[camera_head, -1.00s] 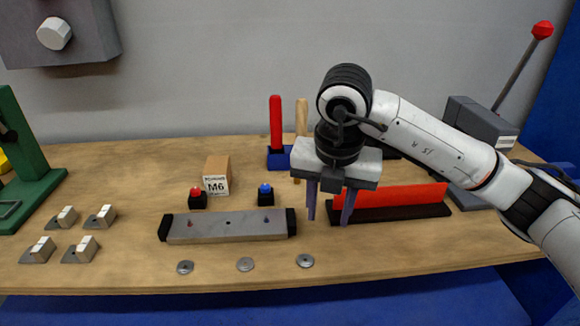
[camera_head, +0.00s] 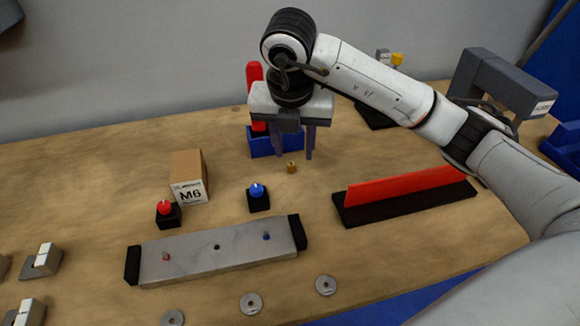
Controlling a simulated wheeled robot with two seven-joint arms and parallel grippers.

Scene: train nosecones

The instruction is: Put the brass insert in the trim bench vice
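A small brass-coloured piece (camera_head: 291,168), which looks like the brass insert, stands on the wooden bench just in front of the blue tool holder. My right gripper (camera_head: 297,155) points down above and slightly behind it, fingers apart, with nothing seen between them. I cannot tell whether the fingertips touch the bench. No part is clearly a bench vice. A grey metal bar with black end blocks (camera_head: 218,252) lies at the front, with a red pin, a dark hole and a blue pin on top. My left gripper is not in view.
The blue holder (camera_head: 262,144) with a red handle stands behind the gripper. An M6 box (camera_head: 188,177), a red button (camera_head: 165,214) and a blue button (camera_head: 258,196) stand left. A red strip on a black base (camera_head: 405,198) and a grey machine (camera_head: 500,82) are right. Washers lie in front.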

